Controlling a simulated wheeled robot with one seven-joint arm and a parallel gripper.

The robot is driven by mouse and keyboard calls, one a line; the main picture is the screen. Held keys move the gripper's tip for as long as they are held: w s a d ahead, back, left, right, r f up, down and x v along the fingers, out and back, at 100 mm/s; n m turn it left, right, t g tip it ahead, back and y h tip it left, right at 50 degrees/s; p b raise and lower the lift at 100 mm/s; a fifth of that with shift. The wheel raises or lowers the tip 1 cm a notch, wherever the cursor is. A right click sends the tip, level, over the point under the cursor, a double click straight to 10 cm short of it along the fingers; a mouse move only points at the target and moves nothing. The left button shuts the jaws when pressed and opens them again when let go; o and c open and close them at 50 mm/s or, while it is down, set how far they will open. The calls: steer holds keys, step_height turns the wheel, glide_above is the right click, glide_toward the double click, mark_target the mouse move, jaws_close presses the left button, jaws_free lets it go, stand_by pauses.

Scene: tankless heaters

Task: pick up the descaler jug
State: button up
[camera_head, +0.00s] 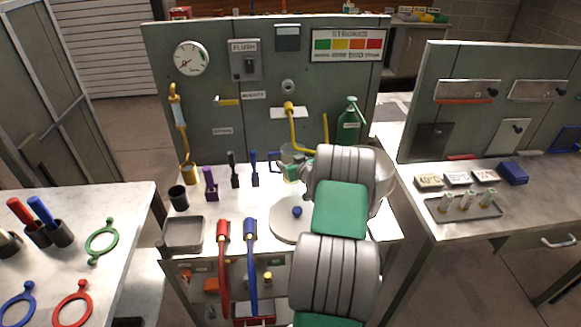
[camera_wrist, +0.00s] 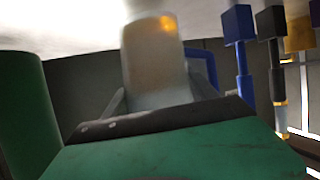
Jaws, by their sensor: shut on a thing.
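A clear jug (camera_head: 291,152) with a blue handle is at the middle of the workbench, in front of the back panel. My gripper (camera_head: 294,174) is shut around it. In the wrist view, the dark fingers close on both sides of the jug's pale cylinder (camera_wrist: 155,65), and its blue handle is at the right. I cannot tell whether its base touches the bench. A green bottle (camera_head: 350,122) with a side handle and white label stands behind my arm, right of the clear jug. The label is unreadable, so I cannot tell which vessel is the descaler jug.
Blue (camera_head: 254,168), black (camera_head: 234,170) and purple (camera_head: 210,184) tools stand left of my gripper. A yellow pipe (camera_head: 294,122) rises behind it. A grey tray (camera_head: 183,234) and red and blue hoses (camera_head: 250,262) are at the front left. A round pot (camera_head: 384,174) is right of my arm.

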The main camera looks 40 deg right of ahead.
steer(key=s+a+r+b, duration=0.2)
steer(key=s+a+r, duration=0.7)
steer(key=a+r, duration=0.1)
steer(key=shift+s+r, duration=0.3)
steer(key=shift+r, duration=0.4)
stand_by(0.3)
